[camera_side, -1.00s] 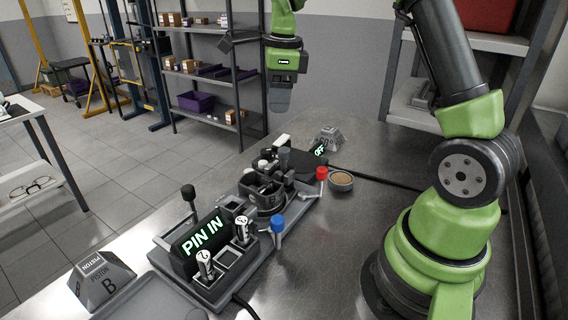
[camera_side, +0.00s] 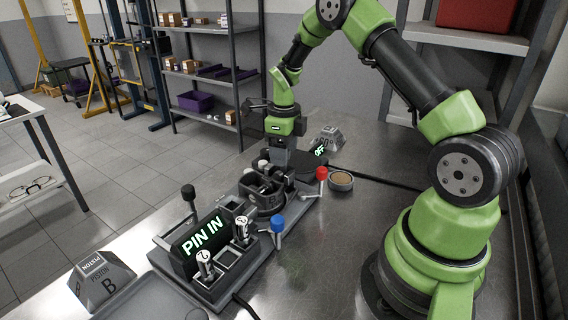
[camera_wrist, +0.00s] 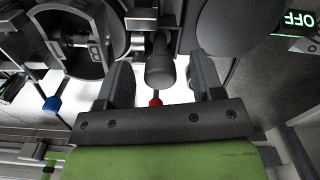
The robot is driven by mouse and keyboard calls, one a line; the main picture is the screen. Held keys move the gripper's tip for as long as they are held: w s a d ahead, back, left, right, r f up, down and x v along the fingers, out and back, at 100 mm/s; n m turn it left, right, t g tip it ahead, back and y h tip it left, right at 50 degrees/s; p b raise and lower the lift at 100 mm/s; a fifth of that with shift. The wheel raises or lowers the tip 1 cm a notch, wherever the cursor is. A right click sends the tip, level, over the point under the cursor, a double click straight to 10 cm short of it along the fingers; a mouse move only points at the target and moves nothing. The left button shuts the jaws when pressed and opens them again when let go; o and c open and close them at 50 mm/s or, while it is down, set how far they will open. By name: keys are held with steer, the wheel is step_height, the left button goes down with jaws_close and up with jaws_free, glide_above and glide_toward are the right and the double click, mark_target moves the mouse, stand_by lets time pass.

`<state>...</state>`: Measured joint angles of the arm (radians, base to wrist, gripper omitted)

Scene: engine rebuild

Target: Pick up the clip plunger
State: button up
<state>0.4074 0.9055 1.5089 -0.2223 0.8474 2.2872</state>
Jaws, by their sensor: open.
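What looks like the clip plunger is a dark grey rounded knob (camera_wrist: 160,66) in the wrist view. It lies between the two open fingers of my gripper (camera_wrist: 160,80), with a visible gap on each side. In the side view my gripper (camera_side: 277,160) points down at the far end of the bench fixture (camera_side: 232,262), beside the round dark clamp part (camera_side: 262,192). There the plunger is hidden or too small to tell from the gripper. A piece marked B (camera_wrist: 95,52) sits in a round holder at the upper left of the wrist view.
A red knob (camera_side: 322,173) and a blue knob (camera_side: 278,224) stand on the fixture's near side. A lit PIN IN display (camera_side: 203,236) is in front.

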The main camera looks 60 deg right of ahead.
steer(key=shift+f, duration=0.55)
steer(key=c, duration=1)
steer(key=shift+r, duration=0.1)
